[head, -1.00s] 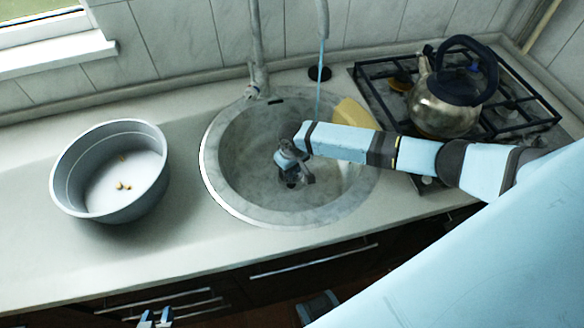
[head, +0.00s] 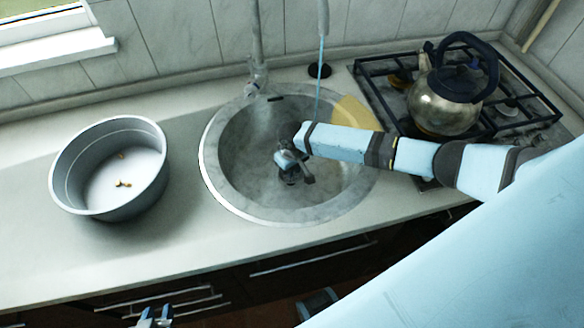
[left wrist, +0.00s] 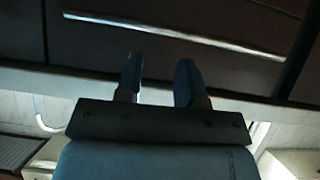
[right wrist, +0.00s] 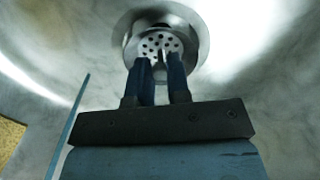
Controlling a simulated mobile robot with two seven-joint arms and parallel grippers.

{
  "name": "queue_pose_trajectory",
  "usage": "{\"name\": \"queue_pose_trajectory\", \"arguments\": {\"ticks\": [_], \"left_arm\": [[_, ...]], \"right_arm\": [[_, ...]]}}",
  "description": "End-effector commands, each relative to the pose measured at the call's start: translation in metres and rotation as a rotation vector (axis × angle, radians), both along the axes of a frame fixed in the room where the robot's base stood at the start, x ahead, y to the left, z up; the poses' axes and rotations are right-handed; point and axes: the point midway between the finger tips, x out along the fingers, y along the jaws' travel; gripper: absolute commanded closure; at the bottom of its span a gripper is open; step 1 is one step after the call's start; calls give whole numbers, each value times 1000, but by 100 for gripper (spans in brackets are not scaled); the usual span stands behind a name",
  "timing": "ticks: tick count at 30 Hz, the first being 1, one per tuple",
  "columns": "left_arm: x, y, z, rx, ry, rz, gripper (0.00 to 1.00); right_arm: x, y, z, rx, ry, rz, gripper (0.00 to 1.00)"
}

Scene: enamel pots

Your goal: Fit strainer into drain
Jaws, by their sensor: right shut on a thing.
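The round sink (head: 231,150) is set in the counter, and my right arm reaches into it. My right gripper (head: 290,176) is low in the basin. In the right wrist view my right gripper (right wrist: 163,65) is shut on the strainer (right wrist: 158,42), a metal disc with several holes. The strainer is over the drain (right wrist: 200,40), whose shiny ring shows around it; I cannot tell whether it is seated. In the head view the gripper hides the strainer. My left gripper (head: 153,320) is low, in front of the cabinets, open and empty in the left wrist view (left wrist: 160,80).
A grey pot (head: 75,190) with small brown bits inside stands left of the sink. A kettle (head: 440,105) stands on the gas stove (head: 375,95) at right. The tap (head: 257,75) rises behind the sink. A yellow sponge-like thing (head: 352,112) lies at the sink's right rim, partly hidden by my arm.

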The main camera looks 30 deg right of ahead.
Motion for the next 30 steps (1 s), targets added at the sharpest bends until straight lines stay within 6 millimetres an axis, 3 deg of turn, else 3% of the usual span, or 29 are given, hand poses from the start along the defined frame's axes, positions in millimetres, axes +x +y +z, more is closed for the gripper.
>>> {"name": "queue_pose_trajectory", "arguments": {"ticks": [16, 30], "left_arm": [[0, 0, -5, 0, -1, 0, 65], [1, 0, -4, -1, -4, 0, 65]], "right_arm": [[0, 1, -16, 0, 0, 0, 100], [0, 0, -19, 0, 0, 0, 100]]}}
